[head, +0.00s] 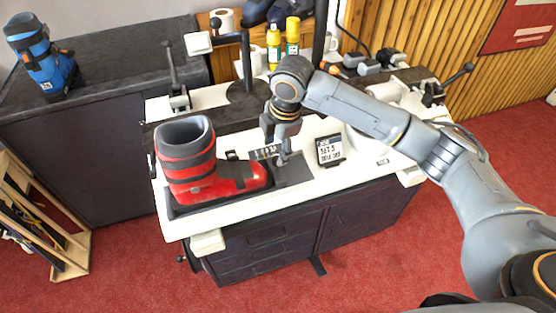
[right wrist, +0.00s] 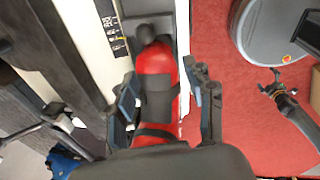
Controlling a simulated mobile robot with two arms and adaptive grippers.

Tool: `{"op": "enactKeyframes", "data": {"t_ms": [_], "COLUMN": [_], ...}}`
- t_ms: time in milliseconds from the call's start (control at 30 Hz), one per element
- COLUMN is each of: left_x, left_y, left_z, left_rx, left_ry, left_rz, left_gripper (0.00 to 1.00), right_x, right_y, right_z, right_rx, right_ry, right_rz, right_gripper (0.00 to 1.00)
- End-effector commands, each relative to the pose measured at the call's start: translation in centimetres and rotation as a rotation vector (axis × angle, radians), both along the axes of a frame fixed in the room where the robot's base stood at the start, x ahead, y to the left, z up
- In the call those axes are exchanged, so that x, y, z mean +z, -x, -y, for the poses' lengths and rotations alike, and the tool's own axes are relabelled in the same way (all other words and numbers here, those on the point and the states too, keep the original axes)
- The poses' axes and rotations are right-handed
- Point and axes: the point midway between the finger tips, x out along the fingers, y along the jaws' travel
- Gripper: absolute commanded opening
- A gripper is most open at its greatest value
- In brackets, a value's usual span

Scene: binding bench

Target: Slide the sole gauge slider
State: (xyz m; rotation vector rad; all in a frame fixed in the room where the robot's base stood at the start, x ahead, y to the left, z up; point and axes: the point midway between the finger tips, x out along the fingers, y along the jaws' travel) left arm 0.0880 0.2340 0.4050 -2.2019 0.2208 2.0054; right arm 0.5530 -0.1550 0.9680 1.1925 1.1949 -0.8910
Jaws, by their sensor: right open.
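A red and black ski boot (head: 205,175) stands in a dark recessed tray (head: 292,172) on the white bench top, its toe to the right. The sole gauge scale (head: 264,153), a small dark strip with white marks, lies behind the toe. The slider appears to be the grey block (right wrist: 143,33) just past the toe in the right wrist view. My right gripper (head: 282,153) hangs over the toe end, hiding part of the gauge. In the right wrist view it is open (right wrist: 165,95), its fingers apart on either side of the boot. My left gripper is out of view.
A small display (head: 329,150) stands right of the gripper. Clamps (head: 176,85) and a dark rail lie along the bench's back. Yellow bottles (head: 292,35) stand behind. A blue boot (head: 42,60) sits on the dark counter at left. Red floor lies in front.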

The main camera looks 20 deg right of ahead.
Motion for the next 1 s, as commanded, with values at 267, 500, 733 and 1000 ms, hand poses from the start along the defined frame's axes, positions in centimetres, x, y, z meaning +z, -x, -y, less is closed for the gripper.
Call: {"op": "enactKeyframes", "data": {"t_ms": [267,500,733,1000], "left_x": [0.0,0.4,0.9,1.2], "left_y": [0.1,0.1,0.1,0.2], "left_z": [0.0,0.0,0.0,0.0], "left_rx": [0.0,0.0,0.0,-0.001], "left_ry": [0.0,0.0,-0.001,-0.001], "left_rz": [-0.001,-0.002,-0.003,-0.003], "left_gripper": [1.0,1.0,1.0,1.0], "right_x": [2.5,-0.9,-5.8,-9.8], "right_y": [-1.8,-2.4,-3.3,-4.1], "right_z": [2.5,2.3,2.1,1.9], "right_rx": [0.028,0.027,0.027,0.028], "right_ry": [0.044,0.043,0.044,0.044], "right_rz": [-0.003,-0.005,-0.004,-0.002], "right_gripper": [0.54,0.54,0.54,0.54]}}
